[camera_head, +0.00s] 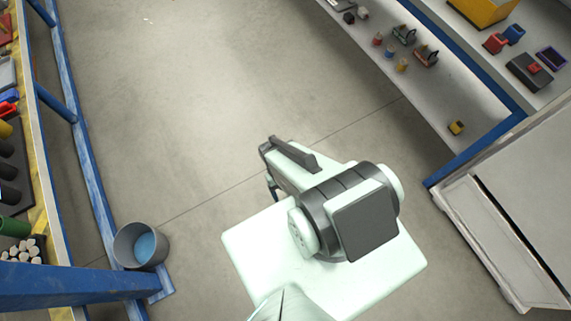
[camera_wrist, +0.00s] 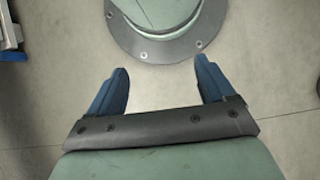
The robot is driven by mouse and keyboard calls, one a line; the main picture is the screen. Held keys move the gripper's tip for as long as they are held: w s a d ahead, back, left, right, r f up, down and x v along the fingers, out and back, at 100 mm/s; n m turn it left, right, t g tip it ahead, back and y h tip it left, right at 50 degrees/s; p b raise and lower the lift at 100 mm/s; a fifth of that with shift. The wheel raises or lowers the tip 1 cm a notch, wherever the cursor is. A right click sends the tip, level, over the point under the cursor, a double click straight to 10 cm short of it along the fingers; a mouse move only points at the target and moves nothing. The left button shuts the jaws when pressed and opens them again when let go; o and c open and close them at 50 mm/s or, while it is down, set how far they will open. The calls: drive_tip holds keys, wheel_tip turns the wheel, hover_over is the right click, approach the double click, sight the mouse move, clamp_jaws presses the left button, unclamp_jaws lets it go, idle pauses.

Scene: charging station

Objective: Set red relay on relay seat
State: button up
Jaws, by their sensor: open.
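A small red block (camera_head: 495,43), likely the red relay, stands on the upper right shelf beside a blue block. A dark flat block (camera_head: 527,73) with a small red piece on top lies just in front of it; I cannot tell whether this is the relay seat. My gripper (camera_wrist: 162,66) is open and empty in the wrist view, its two blue fingers apart over bare floor and my own base. In the head view my gripper (camera_head: 271,182) is low in the middle, far from the shelf, with its fingers mostly hidden.
The blue block (camera_head: 514,34), a dark purple-edged tray (camera_head: 551,58) and a yellow box (camera_head: 484,10) share the upper shelf. Several small parts stand on the lower shelf (camera_head: 455,98). A grey bucket (camera_head: 126,236) and a cluttered rack are left. The middle floor is clear.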

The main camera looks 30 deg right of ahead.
drive_tip(key=shift+s+a+f+n+g, duration=0.15)
drive_tip(key=shift+s+a, duration=0.2)
drive_tip(key=shift+s, duration=0.2)
drive_tip(key=shift+s+a+r+n+g, duration=0.15)
drive_tip(key=shift+s+a, duration=0.15)
drive_tip(key=shift+s, duration=0.2)
drive_tip(key=shift+f, duration=0.1)
